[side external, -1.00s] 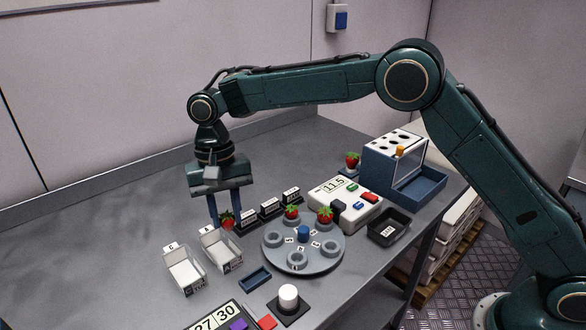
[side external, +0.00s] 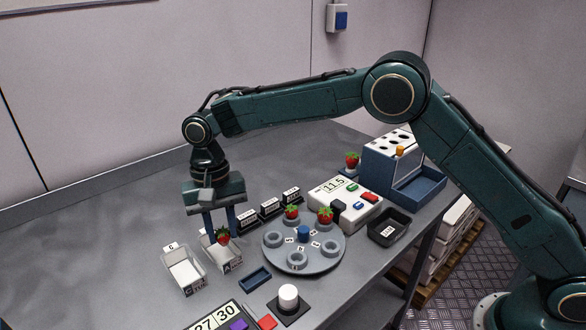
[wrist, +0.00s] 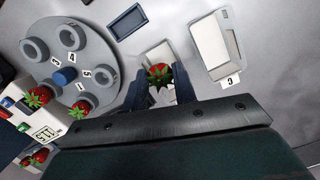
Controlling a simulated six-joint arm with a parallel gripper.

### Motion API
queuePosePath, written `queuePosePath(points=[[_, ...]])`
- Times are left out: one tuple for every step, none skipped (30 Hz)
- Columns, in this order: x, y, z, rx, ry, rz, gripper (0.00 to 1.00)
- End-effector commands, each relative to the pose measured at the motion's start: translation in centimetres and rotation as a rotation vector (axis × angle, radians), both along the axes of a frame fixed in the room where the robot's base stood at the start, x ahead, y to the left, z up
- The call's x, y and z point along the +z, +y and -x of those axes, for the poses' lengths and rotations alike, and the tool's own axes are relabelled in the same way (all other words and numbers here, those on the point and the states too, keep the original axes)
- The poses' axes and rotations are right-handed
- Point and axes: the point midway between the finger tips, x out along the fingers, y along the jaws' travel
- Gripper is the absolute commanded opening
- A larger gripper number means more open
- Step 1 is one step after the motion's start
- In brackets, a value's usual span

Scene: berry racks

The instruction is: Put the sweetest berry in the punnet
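My gripper (side external: 221,234) is shut on a red strawberry (side external: 223,237) with green leaves. In the wrist view the held berry (wrist: 160,74) sits between both fingers. It is over the nearer end of a white open punnet (side external: 221,257); I cannot tell whether it touches the punnet. A second white punnet (side external: 184,273), with a "C" card, stands to its left. Two other berries (side external: 291,212) (side external: 325,215) sit in cups on the round grey turntable (side external: 304,268). Another berry (side external: 352,160) stands at the back beside a meter (side external: 345,200) reading 11.5.
Several small black labelled blocks (side external: 270,208) stand behind the turntable. A small blue tray (side external: 255,279) and a white knob on a black base (side external: 288,298) lie in front. A black bin (side external: 388,228) and blue holed rack (side external: 395,155) stand right. The table's left is clear.

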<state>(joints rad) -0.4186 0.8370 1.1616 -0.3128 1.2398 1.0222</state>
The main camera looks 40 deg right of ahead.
Motion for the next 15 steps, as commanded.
queuePosePath(points=[[-0.4,0.0,0.0,-0.001,0.001,0.001,0.23],[-0.7,0.0,0.0,-0.001,0.001,0.001,0.23],[-0.9,0.0,0.0,-0.002,0.001,0.001,0.23],[-1.1,0.0,0.0,-0.001,0.001,0.001,0.23],[-1.3,0.0,0.0,-0.001,0.001,0.001,0.23],[-1.6,0.0,0.0,0.000,0.003,0.001,0.23],[-1.7,0.0,0.0,0.000,0.003,0.001,0.23],[-1.9,0.0,0.0,0.000,0.001,0.001,0.23],[-2.1,0.0,0.0,-0.001,0.001,0.001,0.23],[-2.2,0.0,0.0,-0.001,0.001,0.000,0.23],[-2.3,0.0,0.0,-0.001,0.000,0.000,0.23],[-2.4,0.0,0.0,-0.001,0.000,0.000,0.23],[-2.5,0.0,0.0,-0.002,0.000,0.000,0.23],[-2.6,0.0,0.0,-0.002,0.000,0.000,0.23],[-2.6,0.0,0.0,-0.002,0.000,0.000,0.23]])
